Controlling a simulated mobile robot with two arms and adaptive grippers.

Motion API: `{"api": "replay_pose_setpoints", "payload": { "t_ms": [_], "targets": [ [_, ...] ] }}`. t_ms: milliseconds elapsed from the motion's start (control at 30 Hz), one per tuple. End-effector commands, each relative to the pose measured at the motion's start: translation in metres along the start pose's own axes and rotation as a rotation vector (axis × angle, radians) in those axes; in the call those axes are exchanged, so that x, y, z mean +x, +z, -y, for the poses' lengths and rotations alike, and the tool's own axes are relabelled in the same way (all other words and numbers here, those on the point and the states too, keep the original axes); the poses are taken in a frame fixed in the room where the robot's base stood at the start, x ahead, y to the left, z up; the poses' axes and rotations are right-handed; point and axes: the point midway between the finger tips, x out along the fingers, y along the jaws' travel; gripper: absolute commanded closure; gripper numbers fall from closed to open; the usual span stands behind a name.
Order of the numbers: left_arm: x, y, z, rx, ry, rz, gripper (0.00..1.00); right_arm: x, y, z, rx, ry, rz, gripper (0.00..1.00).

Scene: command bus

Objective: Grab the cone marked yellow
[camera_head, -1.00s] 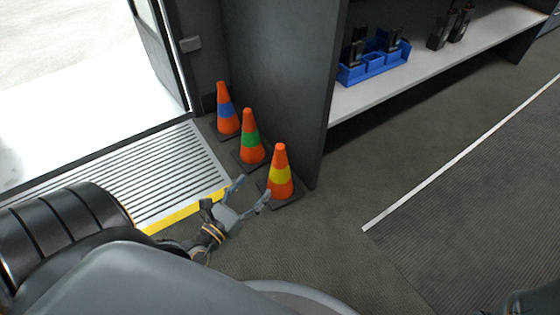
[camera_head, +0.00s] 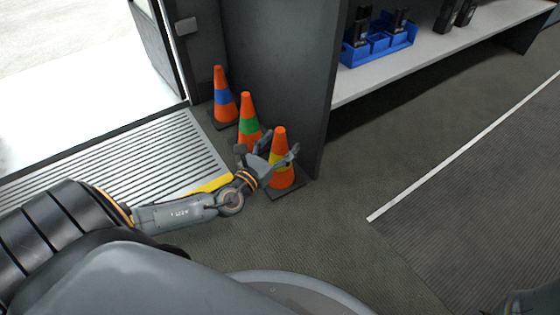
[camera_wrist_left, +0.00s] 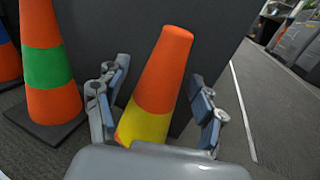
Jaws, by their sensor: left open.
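The yellow-banded orange cone (camera_head: 280,146) stands upright on its dark base by the end of the shelf unit. My left gripper (camera_head: 277,151) is open in front of it, partly covering its yellow band. In the left wrist view the cone (camera_wrist_left: 166,70) appears tilted between the two spread fingers of my left gripper (camera_wrist_left: 158,105), with gaps on both sides; its lower part is hidden by the gripper. The green-banded cone (camera_head: 247,110) stands behind and to the left, and shows in the wrist view (camera_wrist_left: 48,68).
The blue-banded cone (camera_head: 223,92) stands farther back, near the doorway. A dark panel (camera_head: 275,75) rises just behind the cones. A white shelf (camera_head: 420,70) holds a blue bin (camera_head: 378,42) and black devices. A ridged step (camera_head: 120,160) lies left; floor at right is clear.

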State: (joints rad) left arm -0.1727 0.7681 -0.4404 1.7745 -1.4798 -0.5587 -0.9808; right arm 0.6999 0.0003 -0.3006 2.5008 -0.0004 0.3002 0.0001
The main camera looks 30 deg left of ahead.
Motion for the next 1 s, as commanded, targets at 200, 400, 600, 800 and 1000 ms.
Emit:
{"api": "replay_pose_setpoints", "payload": {
  "t_ms": [200, 400, 600, 800, 1000],
  "targets": [
    [0.0003, 0.0002, 0.0000, 0.000, 0.000, -0.001, 0.33, 0.0005, 0.0001, 0.0000, 0.000, 0.000, 0.000, 0.52],
    [0.0001, 0.0001, -0.0001, 0.000, 0.000, -0.001, 0.74, 0.0005, 0.0002, -0.0001, 0.000, 0.000, 0.000, 0.52],
    [0.0000, -0.0001, 0.0000, 0.000, 0.000, -0.001, 1.00, 0.0004, 0.0003, -0.0001, 0.000, 0.000, 0.000, 0.52],
    [0.0003, 0.0010, 0.0000, 0.000, 0.000, 0.001, 1.00, 0.0005, 0.0004, -0.0002, 0.000, 0.000, 0.000, 0.52],
    [0.0003, 0.0055, -0.0001, 0.000, 0.000, 0.001, 1.00, 0.0050, 0.0021, -0.0012, 0.000, 0.000, 0.001, 0.52]
  ]
}}
